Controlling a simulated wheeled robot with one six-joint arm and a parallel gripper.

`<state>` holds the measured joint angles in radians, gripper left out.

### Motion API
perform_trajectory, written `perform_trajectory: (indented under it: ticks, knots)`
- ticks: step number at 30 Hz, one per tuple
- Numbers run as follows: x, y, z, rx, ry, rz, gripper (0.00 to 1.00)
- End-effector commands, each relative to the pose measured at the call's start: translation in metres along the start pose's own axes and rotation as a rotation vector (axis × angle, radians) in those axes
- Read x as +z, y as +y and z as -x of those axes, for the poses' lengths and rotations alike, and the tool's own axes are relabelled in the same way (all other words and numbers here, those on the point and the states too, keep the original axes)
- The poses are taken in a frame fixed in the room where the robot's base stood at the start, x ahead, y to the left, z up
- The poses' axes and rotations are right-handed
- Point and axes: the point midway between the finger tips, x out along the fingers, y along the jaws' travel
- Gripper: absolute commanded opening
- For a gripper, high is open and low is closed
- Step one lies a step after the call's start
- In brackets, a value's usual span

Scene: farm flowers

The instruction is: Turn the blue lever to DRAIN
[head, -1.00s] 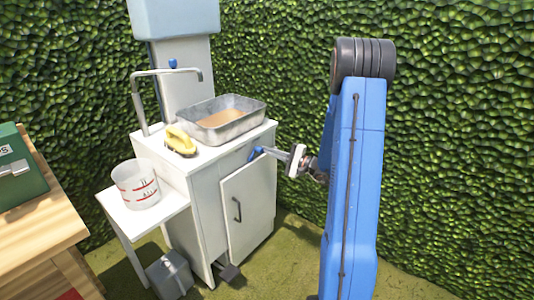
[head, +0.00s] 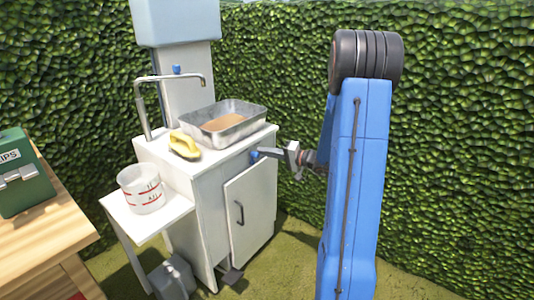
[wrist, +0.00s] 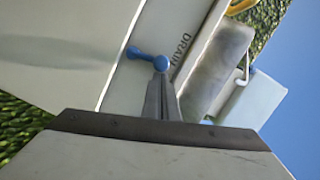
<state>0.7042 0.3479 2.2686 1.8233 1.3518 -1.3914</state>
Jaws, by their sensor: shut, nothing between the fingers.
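The blue lever (wrist: 146,56) is on the white cabinet's side panel. In the wrist view its arm points left from a round hub, away from the word DRAIN (wrist: 180,50) printed right of the hub. My gripper (wrist: 160,78) is shut with nothing held. Its fingertips are at the hub in that view; I cannot tell whether they touch it. In the head view the lever (head: 254,155) is a small blue spot at the top of the panel, with my gripper (head: 264,152) reaching it from the right.
A metal tray (head: 240,122) and a yellow-handled item (head: 184,146) stand on the cabinet (head: 205,185). A measuring cup (head: 142,198) sits on the side shelf. A green box (head: 22,185) is on the wooden table at left. A hedge stands behind.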

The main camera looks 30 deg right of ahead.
Motion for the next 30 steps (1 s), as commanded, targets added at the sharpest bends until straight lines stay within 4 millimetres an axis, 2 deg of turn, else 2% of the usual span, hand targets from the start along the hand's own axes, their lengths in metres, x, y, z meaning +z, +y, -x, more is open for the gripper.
perform_trajectory:
  ticks: [13, 30]
  knots:
    - [0.016, -0.01, -0.003, 0.068, 0.0, 0.334, 0.0]
    - [0.02, -0.009, -0.004, 0.069, 0.0, 0.333, 0.0]
